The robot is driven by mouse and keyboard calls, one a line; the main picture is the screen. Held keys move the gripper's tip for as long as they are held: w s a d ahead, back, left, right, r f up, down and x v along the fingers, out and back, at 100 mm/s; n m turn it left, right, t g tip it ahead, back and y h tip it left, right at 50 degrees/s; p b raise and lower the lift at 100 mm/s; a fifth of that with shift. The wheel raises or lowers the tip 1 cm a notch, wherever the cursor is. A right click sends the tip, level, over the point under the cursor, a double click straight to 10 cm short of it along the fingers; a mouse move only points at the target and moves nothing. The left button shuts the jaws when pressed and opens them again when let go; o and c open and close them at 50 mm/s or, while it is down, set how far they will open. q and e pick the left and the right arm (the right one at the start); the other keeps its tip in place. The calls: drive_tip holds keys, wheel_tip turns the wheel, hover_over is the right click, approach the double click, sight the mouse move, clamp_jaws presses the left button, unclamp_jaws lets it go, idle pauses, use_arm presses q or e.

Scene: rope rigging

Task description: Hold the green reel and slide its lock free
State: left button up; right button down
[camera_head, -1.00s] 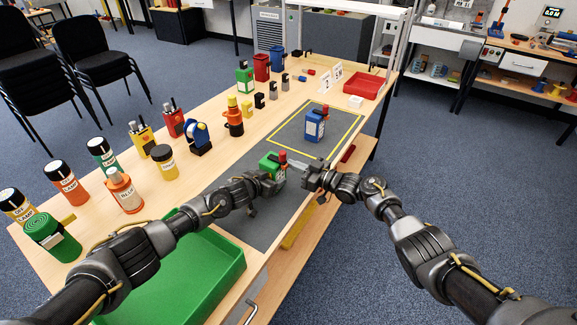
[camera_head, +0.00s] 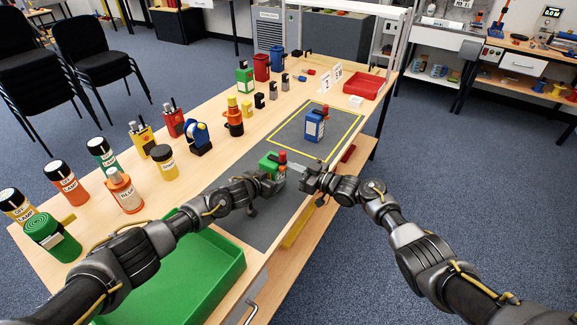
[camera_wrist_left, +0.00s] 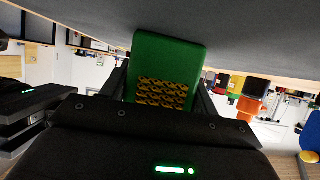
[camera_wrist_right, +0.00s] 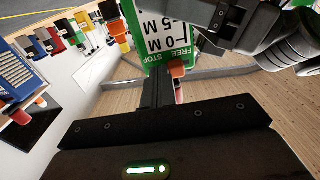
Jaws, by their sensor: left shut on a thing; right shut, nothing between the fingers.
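The green reel (camera_head: 268,162) is held over the dark mat near the table's front edge, with a red piece (camera_head: 282,156) at its top right. My left gripper (camera_head: 274,181) is shut on the reel, whose green body fills the space between the fingers in the left wrist view (camera_wrist_left: 170,52). My right gripper (camera_head: 300,171) is shut and empty, just right of the reel. In the right wrist view, the reel's label (camera_wrist_right: 170,35) shows "FREE STOP", and an orange-red tab (camera_wrist_right: 177,68) sits beside my shut fingertips. I cannot tell if they touch it.
A blue reel (camera_head: 314,127) stands inside the yellow-outlined area of the mat. A green tray (camera_head: 233,262) lies below my left arm. Bottles, jars and small reels line the table's left side. A red tray (camera_head: 363,84) is at the far end.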

drive_tip(key=shift+s+a, duration=0.15)
drive_tip(key=shift+w, duration=0.2)
drive_tip(key=shift+w+d, duration=0.15)
drive_tip(key=shift+d, duration=0.15)
drive_tip(key=shift+d, duration=0.1)
drive_tip(key=v, duration=0.6)
idle(0.5)
use_arm(q)
drive_tip(key=o, duration=1.2)
drive_tip(key=shift+c, duration=0.2)
